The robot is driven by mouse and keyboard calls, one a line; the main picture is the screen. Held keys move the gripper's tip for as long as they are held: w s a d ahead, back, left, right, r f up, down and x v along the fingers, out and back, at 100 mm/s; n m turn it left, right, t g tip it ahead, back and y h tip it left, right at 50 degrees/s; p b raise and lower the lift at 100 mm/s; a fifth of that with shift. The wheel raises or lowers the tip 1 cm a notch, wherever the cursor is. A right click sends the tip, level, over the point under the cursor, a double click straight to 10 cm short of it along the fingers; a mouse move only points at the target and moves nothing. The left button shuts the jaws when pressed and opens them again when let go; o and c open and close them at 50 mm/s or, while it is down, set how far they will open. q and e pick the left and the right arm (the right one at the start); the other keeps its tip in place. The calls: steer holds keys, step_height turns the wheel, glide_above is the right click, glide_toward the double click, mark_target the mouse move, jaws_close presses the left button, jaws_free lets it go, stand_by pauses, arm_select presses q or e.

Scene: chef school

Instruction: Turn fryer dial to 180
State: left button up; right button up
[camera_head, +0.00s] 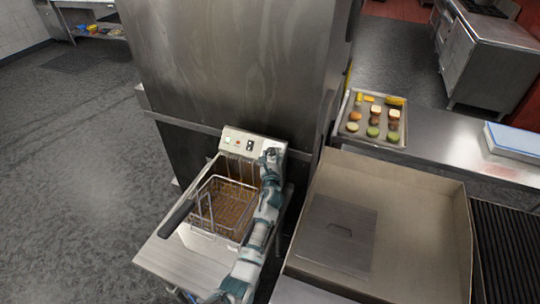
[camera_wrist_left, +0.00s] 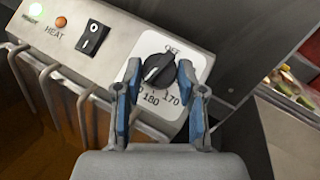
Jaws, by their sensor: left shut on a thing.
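The fryer (camera_head: 170,262) stands at the lower middle of the head view, with its control panel (camera_head: 241,143) at the back. In the left wrist view the black dial (camera_wrist_left: 158,71) sits on a white plate (camera_wrist_left: 190,66) marked OFF, 170 and 180. My left gripper (camera_wrist_left: 162,72) has its blue-padded fingers on both sides of the dial and is shut on it. In the head view my left gripper (camera_head: 270,158) reaches the right end of the panel and hides the dial. My right gripper is not in view.
A wire basket (camera_head: 205,212) with a dark handle (camera_head: 177,218) sits in the fryer left of my arm. A tray of food (camera_head: 353,131) lies on the counter at right.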

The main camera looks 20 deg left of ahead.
arm_select(q)
steer(key=shift+a+r, duration=0.1)
steer(key=shift+a, duration=0.2)
steer(key=shift+w+d+y, duration=0.1)
steer(key=shift+d+y, duration=0.15)
steer(key=shift+y, duration=0.05)
steer(key=shift+w+d+n+g+y+b, duration=0.15)
steer(key=shift+d+n+g+y+b, duration=0.25)
steer(key=shift+n+g, duration=0.45)
steer(key=shift+r+n+g+y, duration=0.1)
steer(key=shift+n+g+y, duration=0.4)
steer(key=shift+n, duration=0.55)
steer(key=shift+a+r+n+g+y, duration=0.1)
steer(key=shift+n+g+y, duration=0.1)
steer(key=shift+n+g, duration=0.35)
steer(key=shift+a+r+n+g+y, duration=0.1)
steer(key=shift+n+g+y, duration=0.15)
steer(key=shift+n, duration=0.4)
steer(key=shift+f+n+g, duration=0.15)
steer(key=shift+n+g, duration=0.1)
steer(key=shift+n, duration=0.15)
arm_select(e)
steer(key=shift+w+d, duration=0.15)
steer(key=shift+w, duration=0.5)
